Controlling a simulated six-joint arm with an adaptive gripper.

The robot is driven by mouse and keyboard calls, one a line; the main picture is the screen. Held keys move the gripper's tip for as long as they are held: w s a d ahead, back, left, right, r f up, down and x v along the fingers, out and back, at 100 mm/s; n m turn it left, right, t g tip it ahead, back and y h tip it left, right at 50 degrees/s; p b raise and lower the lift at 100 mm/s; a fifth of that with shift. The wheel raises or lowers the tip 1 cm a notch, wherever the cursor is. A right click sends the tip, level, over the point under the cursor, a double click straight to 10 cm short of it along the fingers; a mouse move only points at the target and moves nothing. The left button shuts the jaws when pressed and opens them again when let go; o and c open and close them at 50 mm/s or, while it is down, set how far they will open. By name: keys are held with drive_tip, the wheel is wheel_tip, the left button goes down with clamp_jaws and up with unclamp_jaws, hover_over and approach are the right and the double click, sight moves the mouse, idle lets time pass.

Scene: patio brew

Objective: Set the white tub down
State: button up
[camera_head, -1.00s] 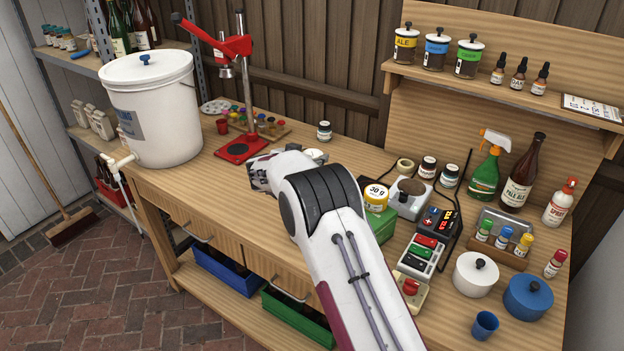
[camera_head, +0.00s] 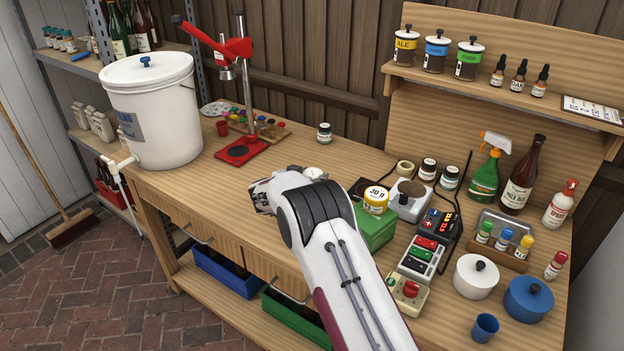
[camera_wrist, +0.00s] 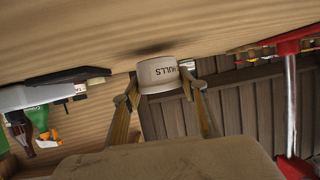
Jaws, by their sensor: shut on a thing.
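The white tub (camera_wrist: 157,75) sits between the two fingers of my gripper (camera_wrist: 160,80) in the wrist view, which is upside down. Dark lettering reading "HULLS" shows on its side. The fingers are shut on it from both sides. A dark shadow lies on the wooden bench top close to the tub's base; whether it touches the wood cannot be told. In the head view my arm hides most of the gripper, and a small pale part of the tub (camera_head: 315,173) shows just behind my wrist.
On the bench (camera_head: 225,185), a red bottle capper (camera_head: 240,148) stands behind left, and a dark-lidded jar (camera_head: 325,133) stands behind. Bare wood lies left of my wrist.

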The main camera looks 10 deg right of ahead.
drive_tip(key=shift+f, duration=0.65)
drive_tip(key=shift+f, duration=0.1)
drive_tip(key=o, duration=1.1)
drive_tip(key=shift+s+a+r, duration=0.3)
drive_tip(key=shift+s+a, duration=0.05)
drive_tip(key=shift+v, duration=5.5)
